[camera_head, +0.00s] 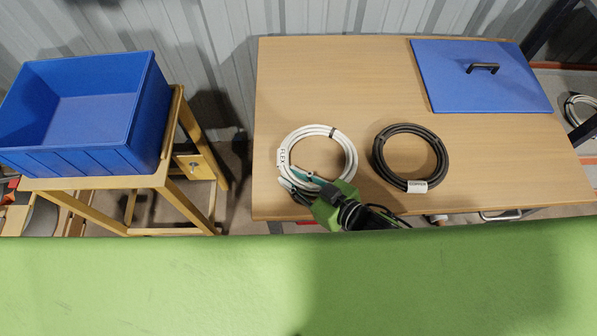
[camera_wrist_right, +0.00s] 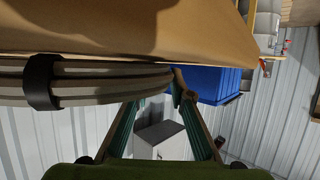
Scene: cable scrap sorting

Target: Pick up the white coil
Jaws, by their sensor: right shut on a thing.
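The white coil (camera_head: 351,155), with a "FLEX" label and a dark tie, is at the left part of the wooden table. My right gripper (camera_head: 293,179) reaches it from the near side. Its green fingers are shut on the coil's near left rim. In the right wrist view the coil (camera_wrist_right: 110,82) shows edge-on with a black tie, and its end meets the fingertips of my right gripper (camera_wrist_right: 176,92). I cannot tell whether the coil still touches the table. My left gripper is not in view.
A black coil (camera_head: 441,158) with a "COPPER" label lies to the right on the table (camera_head: 310,75). A blue lid (camera_head: 465,90) with a black handle lies at the back right. An open blue bin (camera_head: 75,162) stands on a wooden stand at left. The table's back left is clear.

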